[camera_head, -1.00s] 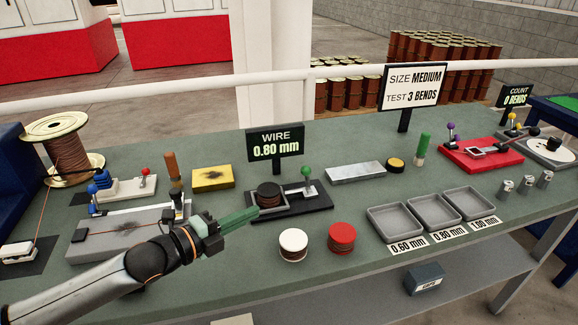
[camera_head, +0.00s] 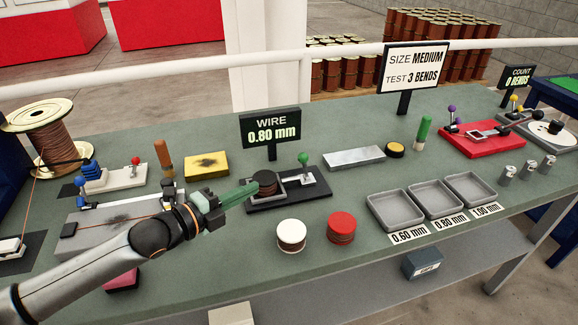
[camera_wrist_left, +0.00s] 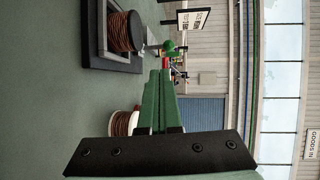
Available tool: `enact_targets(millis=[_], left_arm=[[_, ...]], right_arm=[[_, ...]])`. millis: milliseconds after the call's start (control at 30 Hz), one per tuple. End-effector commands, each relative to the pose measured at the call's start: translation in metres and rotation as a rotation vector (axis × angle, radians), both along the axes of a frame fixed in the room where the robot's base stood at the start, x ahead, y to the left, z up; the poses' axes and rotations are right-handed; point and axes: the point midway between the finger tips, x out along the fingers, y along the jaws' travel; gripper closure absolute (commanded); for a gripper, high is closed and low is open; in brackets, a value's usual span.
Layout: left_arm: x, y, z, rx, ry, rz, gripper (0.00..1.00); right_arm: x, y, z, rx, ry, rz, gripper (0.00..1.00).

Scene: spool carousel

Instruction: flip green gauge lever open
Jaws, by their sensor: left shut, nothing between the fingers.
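The green gauge lever (camera_head: 303,159) is a green ball on a short metal stem. It stands upright at the far right of the black gauge base (camera_head: 290,201), and a green ball shows in the left wrist view (camera_wrist_left: 169,46) just beyond my fingertips. A dark-topped copper spool (camera_head: 265,183) sits in the gauge's grey holder. My left gripper (camera_head: 250,189) has shut, empty green fingers. In the head view its tips overlap the gauge's left side near the spool; whether they touch is unclear. My right gripper is in neither view.
A white-topped spool (camera_head: 291,235) and a red-topped spool (camera_head: 341,227) stand in front of the gauge. A "WIRE 0.80 mm" sign (camera_head: 270,127) stands behind it. Grey trays (camera_head: 397,209) lie to the right. A yellow block (camera_head: 206,165) is at the left.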

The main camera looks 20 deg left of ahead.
Motion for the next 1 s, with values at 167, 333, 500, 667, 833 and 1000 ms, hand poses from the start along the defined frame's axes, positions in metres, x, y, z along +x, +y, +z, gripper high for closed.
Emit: enact_targets(millis=[167, 333, 500, 667, 833, 1000], left_arm=[[0.021, -0.011, -0.001, -0.002, -0.002, 0.000, 1.00], [0.043, -0.022, -0.004, -0.003, -0.003, 0.000, 1.00], [0.068, -0.036, -0.008, -0.002, -0.002, 0.000, 1.00], [0.090, -0.048, -0.006, -0.001, -0.003, -0.001, 1.00], [0.105, -0.056, -0.004, 0.001, 0.000, -0.001, 1.00], [0.111, -0.059, -0.004, 0.002, 0.000, -0.001, 1.00]], right_arm=[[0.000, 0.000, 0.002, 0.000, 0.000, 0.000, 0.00], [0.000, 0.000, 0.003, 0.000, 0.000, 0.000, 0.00], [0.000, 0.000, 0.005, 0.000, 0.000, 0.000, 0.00], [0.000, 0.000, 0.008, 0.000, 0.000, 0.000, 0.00], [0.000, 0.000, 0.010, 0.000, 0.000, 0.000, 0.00], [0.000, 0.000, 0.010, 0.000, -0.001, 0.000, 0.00]])
